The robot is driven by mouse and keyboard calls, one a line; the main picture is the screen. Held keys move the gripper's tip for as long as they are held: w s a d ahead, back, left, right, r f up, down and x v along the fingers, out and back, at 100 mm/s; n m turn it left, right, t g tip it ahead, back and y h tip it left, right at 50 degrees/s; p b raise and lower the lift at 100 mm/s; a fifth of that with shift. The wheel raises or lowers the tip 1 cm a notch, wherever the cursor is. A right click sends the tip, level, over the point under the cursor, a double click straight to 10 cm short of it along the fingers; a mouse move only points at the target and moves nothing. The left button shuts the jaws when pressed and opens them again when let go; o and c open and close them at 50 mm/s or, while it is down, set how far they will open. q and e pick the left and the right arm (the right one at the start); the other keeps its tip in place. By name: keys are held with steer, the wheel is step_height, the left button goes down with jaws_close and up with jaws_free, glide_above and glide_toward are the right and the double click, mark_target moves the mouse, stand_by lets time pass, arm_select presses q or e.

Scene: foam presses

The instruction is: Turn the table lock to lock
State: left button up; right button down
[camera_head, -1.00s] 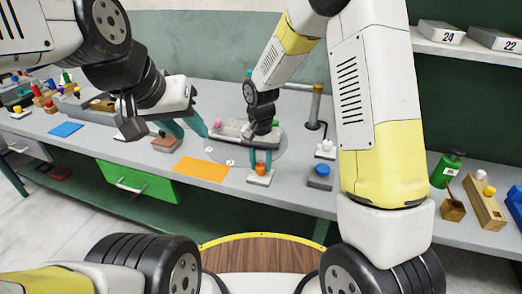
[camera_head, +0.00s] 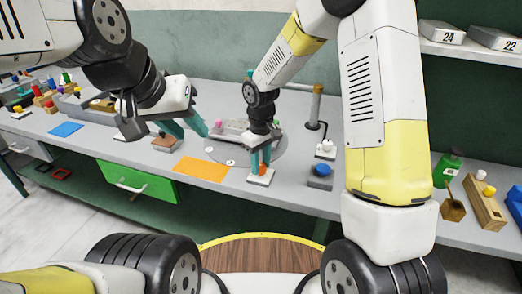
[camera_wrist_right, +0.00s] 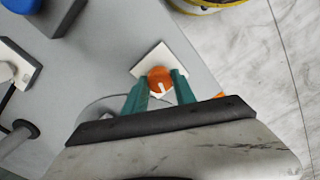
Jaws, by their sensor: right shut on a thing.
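The orange knob (camera_head: 262,169), which I take to be the table lock, sits on a small white square base (camera_head: 261,178) near the front edge of the table. In the right wrist view the knob (camera_wrist_right: 160,77) shows a white pointer mark and lies between the teal fingers. My right gripper (camera_head: 260,160) points down and is shut on the knob. It also shows in the right wrist view (camera_wrist_right: 160,90). My left gripper (camera_head: 187,127) is open and empty, above the table to the left.
A round grey turntable (camera_head: 275,148) with a fixture holding a pink knob lies behind the right gripper. An orange mat (camera_head: 201,169) is to the left. A blue button box (camera_head: 320,176) and a white-knobbed box (camera_head: 325,150) stand to the right. A green drawer (camera_head: 135,182) is below.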

mark_target(261, 165)
steer(key=shift+n, duration=1.6)
steer(key=c, duration=1)
jaws_free()
step_height(261, 165, up, 8)
steer(key=shift+f, duration=0.25)
steer(key=shift+r, duration=0.2)
